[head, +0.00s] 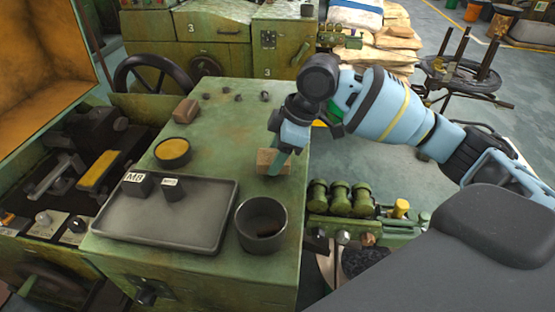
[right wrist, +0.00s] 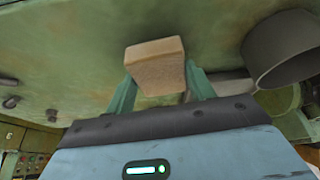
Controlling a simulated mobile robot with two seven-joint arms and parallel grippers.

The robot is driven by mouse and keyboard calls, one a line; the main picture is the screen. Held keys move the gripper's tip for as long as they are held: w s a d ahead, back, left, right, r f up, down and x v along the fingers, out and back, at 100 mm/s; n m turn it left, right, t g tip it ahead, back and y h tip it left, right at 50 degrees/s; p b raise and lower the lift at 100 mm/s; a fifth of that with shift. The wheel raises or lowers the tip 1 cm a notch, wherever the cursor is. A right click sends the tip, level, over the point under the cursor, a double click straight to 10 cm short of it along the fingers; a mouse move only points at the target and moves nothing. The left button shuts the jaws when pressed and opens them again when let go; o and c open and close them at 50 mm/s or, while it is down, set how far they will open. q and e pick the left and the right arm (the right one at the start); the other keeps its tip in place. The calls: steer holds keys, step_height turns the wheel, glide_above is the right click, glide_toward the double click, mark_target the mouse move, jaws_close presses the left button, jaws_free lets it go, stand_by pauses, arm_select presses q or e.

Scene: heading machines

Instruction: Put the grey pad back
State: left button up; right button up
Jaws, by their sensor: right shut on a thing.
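My right gripper (head: 279,160) reaches down over the green machine top near its right edge. Its green fingers are shut on a tan-brown block (head: 267,163). In the right wrist view the block (right wrist: 156,64) sits between the fingertips (right wrist: 160,85). I cannot tell whether the block touches the surface. A similar brown block (head: 185,110) lies at the back left of the top. I see no plainly grey pad; the held block looks tan. My left gripper is not in view.
A grey tray (head: 165,222) holds a dark block marked M8 (head: 137,184) and a smaller labelled piece (head: 173,189). A grey cup (head: 262,222) stands right of it, and a round yellow-filled tin (head: 172,152) behind. Small knobs dot the back. The middle of the top is clear.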

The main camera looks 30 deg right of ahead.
steer(key=shift+s+d+f, duration=0.1)
steer(key=shift+f, duration=0.75)
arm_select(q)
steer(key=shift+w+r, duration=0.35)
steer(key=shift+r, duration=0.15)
arm_select(e)
steer(key=shift+f, duration=0.15)
steer(key=shift+f, duration=0.1)
steer(key=o, duration=0.9)
steer(key=shift+o, duration=0.4)
